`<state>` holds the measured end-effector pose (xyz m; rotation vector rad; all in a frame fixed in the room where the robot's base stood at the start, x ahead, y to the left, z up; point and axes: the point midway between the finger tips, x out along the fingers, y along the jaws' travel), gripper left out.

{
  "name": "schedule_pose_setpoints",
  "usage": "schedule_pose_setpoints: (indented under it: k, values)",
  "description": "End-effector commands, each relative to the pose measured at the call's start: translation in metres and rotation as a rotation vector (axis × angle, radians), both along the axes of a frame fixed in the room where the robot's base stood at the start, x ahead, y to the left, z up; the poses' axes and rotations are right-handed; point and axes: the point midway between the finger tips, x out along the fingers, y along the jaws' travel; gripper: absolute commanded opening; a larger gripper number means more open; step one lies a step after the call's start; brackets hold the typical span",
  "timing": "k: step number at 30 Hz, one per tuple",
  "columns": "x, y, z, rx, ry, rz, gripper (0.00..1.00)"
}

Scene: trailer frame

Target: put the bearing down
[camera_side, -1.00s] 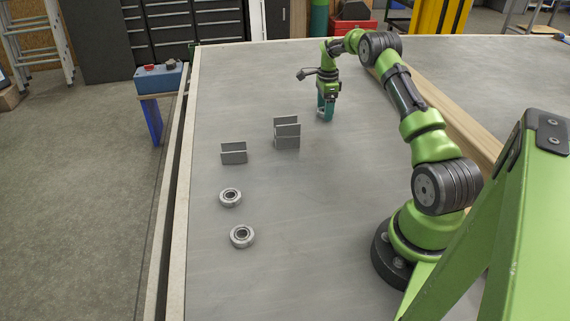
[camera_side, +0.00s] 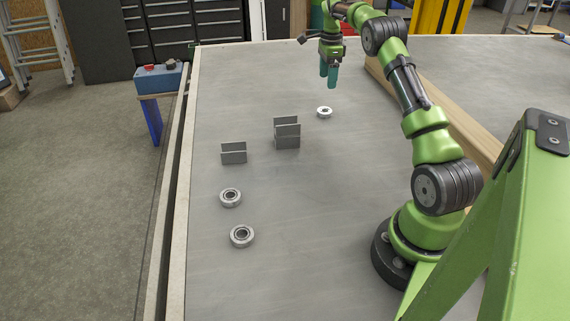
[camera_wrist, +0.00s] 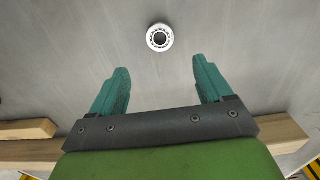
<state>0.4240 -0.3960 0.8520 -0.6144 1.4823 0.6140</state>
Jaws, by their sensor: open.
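A bearing (camera_side: 324,112) lies flat on the grey table at the far part, right of the metal brackets. It also shows in the wrist view (camera_wrist: 160,38), beyond the fingertips near the top. My gripper (camera_side: 328,84) is above this bearing in the side view, apart from it. In the wrist view its two teal fingers (camera_wrist: 160,75) are spread, with nothing between them. Two more bearings, one (camera_side: 230,197) and another nearer the camera (camera_side: 242,236), lie flat on the table at the left.
Grey metal brackets stand on the table, one (camera_side: 233,153) at the left and others close together (camera_side: 287,133) near the middle. A wooden beam (camera_side: 440,112) lies behind my arm. A blue control box (camera_side: 160,77) stands off the table's left edge. The table's middle front is clear.

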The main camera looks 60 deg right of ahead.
Motion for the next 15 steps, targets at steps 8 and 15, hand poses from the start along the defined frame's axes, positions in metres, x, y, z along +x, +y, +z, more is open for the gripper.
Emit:
schedule_pose_setpoints:
  k: [8,15]
  values:
    - [0.017,0.061,0.064,-0.03,-0.085,0.252,0.79]
    - [0.003,0.191,0.141,-0.11,-0.24,0.757,0.79]
